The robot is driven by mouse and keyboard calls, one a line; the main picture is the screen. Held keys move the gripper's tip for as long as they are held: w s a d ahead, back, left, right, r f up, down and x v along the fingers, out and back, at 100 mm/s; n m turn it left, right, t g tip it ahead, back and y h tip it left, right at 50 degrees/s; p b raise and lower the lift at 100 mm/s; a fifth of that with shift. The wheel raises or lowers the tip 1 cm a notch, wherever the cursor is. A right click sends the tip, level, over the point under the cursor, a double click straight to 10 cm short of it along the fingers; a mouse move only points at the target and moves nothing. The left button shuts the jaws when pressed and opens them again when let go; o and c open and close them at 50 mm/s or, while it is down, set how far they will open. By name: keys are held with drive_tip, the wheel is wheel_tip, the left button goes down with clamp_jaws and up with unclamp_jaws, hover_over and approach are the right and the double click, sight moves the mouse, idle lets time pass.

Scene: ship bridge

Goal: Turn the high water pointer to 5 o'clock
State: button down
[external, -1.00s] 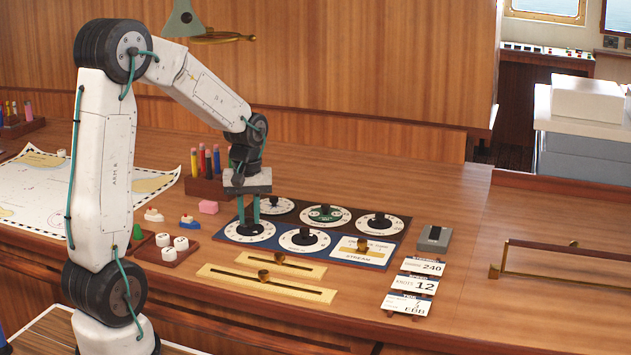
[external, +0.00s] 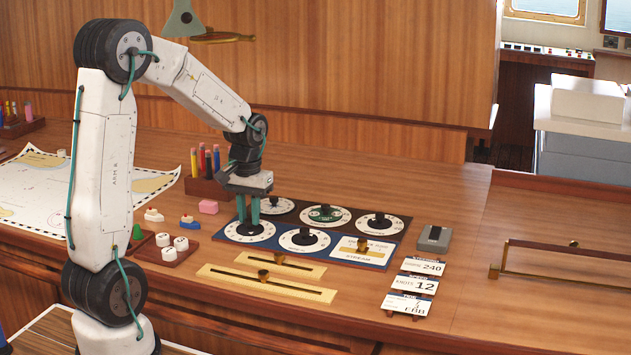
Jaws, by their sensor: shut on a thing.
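My gripper (external: 249,223) points straight down over the front-left white dial (external: 266,238) of the dial panel. Its two teal fingers are shut on that dial's black pointer knob (external: 248,230), which they partly hide. The lettering is too small to read, so I cannot confirm from the picture that this is the high water pointer, nor which hour it points to.
Close by are the back-left dial (external: 283,206), the green-centred dial (external: 325,216), the back-right dial (external: 377,224) and the front-middle dial (external: 304,240). A brass-knobbed stream plate (external: 362,250) is at right. Brass sliders (external: 265,284) lie in front; a pencil holder (external: 205,188) stands behind.

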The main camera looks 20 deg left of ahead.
sight(249, 219)
drive_tip(key=shift+m, duration=0.3)
drive_tip(key=c, duration=1.3)
unclamp_jaws()
drive_tip(key=shift+o, duration=0.2)
wheel_tip(249, 219, up, 8)
drive_tip(key=shift+f, duration=0.1)
